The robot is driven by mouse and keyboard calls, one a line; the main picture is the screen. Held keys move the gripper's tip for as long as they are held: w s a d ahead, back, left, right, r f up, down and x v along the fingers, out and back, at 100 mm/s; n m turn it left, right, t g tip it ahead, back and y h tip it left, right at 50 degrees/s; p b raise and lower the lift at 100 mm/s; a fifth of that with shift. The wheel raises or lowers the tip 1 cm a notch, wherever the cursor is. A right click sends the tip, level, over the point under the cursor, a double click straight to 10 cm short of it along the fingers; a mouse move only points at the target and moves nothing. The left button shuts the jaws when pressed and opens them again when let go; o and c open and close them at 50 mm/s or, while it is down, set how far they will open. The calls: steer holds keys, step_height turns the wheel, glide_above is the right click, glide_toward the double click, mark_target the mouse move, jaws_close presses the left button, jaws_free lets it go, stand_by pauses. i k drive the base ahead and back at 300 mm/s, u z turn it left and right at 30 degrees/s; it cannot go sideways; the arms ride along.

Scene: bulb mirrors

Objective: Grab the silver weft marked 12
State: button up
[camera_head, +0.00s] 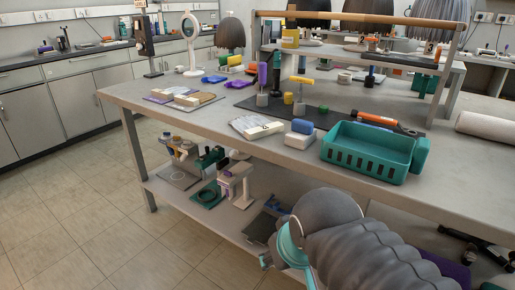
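A pale, silvery-white flat bundle (250,123) with a small dark mark lies near the front edge of the workbench, left of the teal basket. It may be the weft, but I cannot read a 12 on it. Silver-grey strands (440,22) hang at the top right from the bench's upper rail, with no readable number. My arm, in a dark ribbed sleeve with a teal band, rises at the bottom, in front of the bench and apart from the bundle. My gripper's fingers do not show.
The workbench (450,175) also holds a teal slotted basket (367,153), a white block with a blue top (301,133) and an orange-handled tool (378,119). A lower shelf (215,211) carries several small devices. Tiled floor (75,225) is clear at left.

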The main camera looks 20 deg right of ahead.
mark_target(253, 123)
steer(key=k, duration=1.3)
steer(key=u, duration=0.6)
steer(key=i, duration=1.3)
steer(key=z, duration=0.6)
